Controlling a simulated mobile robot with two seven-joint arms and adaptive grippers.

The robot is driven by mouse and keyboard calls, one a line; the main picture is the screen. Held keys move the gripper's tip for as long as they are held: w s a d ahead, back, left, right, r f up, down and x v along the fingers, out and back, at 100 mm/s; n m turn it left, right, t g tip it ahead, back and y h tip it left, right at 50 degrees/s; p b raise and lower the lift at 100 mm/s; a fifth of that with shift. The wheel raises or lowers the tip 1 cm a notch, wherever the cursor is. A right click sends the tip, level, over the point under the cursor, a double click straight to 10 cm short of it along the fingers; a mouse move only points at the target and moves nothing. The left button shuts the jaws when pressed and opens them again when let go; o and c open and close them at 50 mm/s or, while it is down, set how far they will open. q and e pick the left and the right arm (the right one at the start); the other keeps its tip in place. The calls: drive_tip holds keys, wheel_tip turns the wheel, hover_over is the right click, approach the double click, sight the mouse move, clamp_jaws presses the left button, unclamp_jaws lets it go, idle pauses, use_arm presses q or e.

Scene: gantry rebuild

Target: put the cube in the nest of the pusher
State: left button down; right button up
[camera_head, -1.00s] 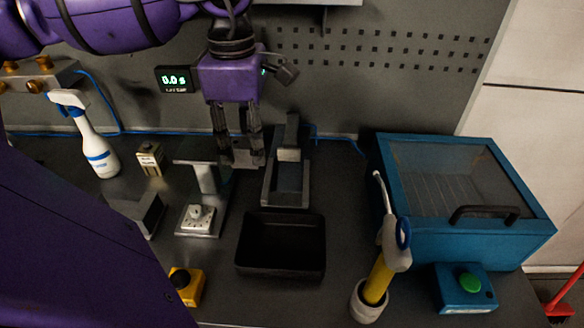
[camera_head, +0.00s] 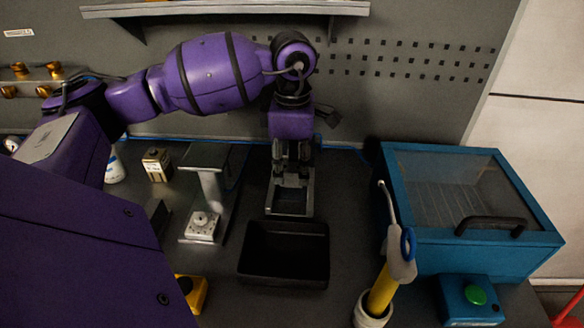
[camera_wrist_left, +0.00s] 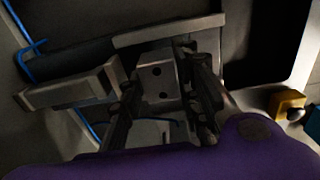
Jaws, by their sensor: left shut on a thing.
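My left gripper (camera_head: 292,172) points down over the pusher (camera_head: 289,204), a grey channel-like frame at the back middle of the bench. In the left wrist view, the left gripper (camera_wrist_left: 160,100) is shut on the cube (camera_wrist_left: 154,77), a small grey block with dark round holes in its near face. The pusher's parts lie around and beyond the cube in that view. The fingers cover much of the pusher's inside, so I cannot tell whether the cube touches the nest. My right gripper is not in view.
A black bin (camera_head: 284,252) stands right in front of the pusher. A grey press-like stand (camera_head: 207,185) is to the left, near a small tin (camera_head: 156,165). A blue lidded box (camera_head: 470,215), a green-button box (camera_head: 470,298) and a yellow-handled tool (camera_head: 382,288) are to the right.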

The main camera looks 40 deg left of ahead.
sight(292, 167)
use_arm(q)
drive_tip(key=shift+f, duration=0.4)
drive_tip(key=shift+f, duration=0.2)
drive_tip(key=c, duration=1.3)
unclamp_jaws()
wheel_tip(292, 167, up, 12)
drive_tip(key=shift+r, duration=0.2)
